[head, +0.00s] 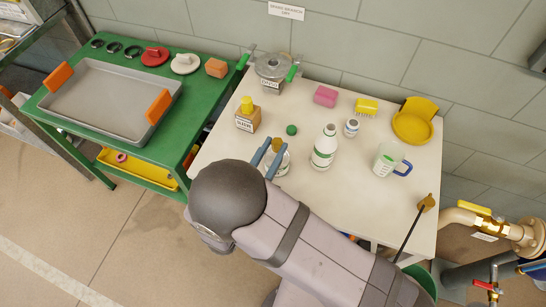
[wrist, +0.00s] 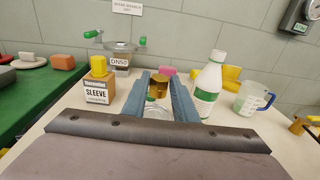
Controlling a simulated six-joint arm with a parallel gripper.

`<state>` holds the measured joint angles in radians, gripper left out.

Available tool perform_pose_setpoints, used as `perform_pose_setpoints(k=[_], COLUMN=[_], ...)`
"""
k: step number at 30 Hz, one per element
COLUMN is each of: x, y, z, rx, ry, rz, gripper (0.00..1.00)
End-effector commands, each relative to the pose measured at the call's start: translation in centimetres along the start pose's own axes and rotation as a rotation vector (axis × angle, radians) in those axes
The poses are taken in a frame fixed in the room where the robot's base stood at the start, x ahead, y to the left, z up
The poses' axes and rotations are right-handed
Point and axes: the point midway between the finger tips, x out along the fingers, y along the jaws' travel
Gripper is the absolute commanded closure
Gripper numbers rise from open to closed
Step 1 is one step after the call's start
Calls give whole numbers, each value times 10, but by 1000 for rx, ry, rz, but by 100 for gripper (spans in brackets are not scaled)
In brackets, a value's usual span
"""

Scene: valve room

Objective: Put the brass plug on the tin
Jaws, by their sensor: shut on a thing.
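My gripper (wrist: 158,78) is shut on the brass plug (wrist: 157,89), a small golden piece that shows between its two blue fingers in the wrist view. In the head view my gripper (head: 273,146) is over the left part of the cream table. A pale, shiny round container (head: 283,158) is beside and partly behind the fingers; it also shows low between them in the wrist view (wrist: 157,110). It may be the tin, but I cannot tell for sure. Whether the plug touches it is hidden.
A sleeve bottle (head: 246,120), a green ball (head: 291,130), a white bottle (head: 324,148) and a small white jar (head: 351,127) stand close by. A measuring jug (head: 388,160) is at right.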

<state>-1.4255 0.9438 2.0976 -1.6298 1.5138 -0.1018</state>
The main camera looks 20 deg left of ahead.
Motion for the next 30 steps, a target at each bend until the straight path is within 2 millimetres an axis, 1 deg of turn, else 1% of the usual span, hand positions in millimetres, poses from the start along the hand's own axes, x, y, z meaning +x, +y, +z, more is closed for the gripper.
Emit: perform_pose_setpoints(k=[8,15,19,30], x=[0,2,2,2], y=[0,0,0,0], z=[-7,-33,-42,-45], rx=[1,-1,0,2], ry=[-1,-1,-1,-1], rz=[0,0,0,0], gripper=[100,100,100,100])
